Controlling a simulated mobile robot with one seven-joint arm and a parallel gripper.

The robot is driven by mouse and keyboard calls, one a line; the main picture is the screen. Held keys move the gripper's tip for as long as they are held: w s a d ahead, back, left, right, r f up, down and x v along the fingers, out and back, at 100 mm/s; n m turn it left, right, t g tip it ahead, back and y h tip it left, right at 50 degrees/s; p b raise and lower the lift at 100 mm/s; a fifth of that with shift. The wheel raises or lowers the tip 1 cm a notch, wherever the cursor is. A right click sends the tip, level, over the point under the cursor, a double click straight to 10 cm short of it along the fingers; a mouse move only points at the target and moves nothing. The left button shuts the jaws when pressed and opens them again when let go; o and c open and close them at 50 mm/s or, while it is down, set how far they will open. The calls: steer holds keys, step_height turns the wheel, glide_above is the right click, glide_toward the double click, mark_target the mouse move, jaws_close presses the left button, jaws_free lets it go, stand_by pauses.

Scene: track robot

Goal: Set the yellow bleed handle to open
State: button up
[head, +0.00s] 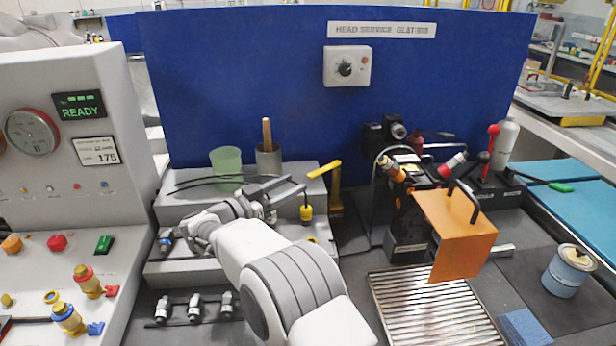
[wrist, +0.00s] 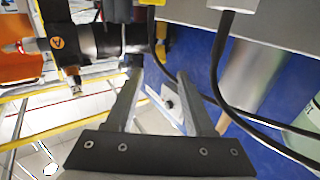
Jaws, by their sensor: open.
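The yellow bleed handle (head: 325,168) shows in the head view as a flat lever slanting up to the right, beside a yellow upright (head: 335,190) at the right end of the grey block. My gripper (head: 297,184) is open, its fingers pointing right, just left of the handle and apart from it in the picture. In the wrist view my gripper (wrist: 159,72) has empty space between its fingers. A yellow piece (wrist: 162,42) shows beyond the fingertips there; I cannot tell if it is part of the handle.
Black cables (wrist: 222,75) run close to my fingers. A green cup (head: 226,165) stands behind. The blue panel (head: 240,80) closes off the back.

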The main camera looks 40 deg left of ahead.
steer(key=s+a, duration=0.1)
steer(key=s, duration=0.6)
steer(key=shift+s+a, duration=0.15)
steer(key=shift+s, duration=0.25)
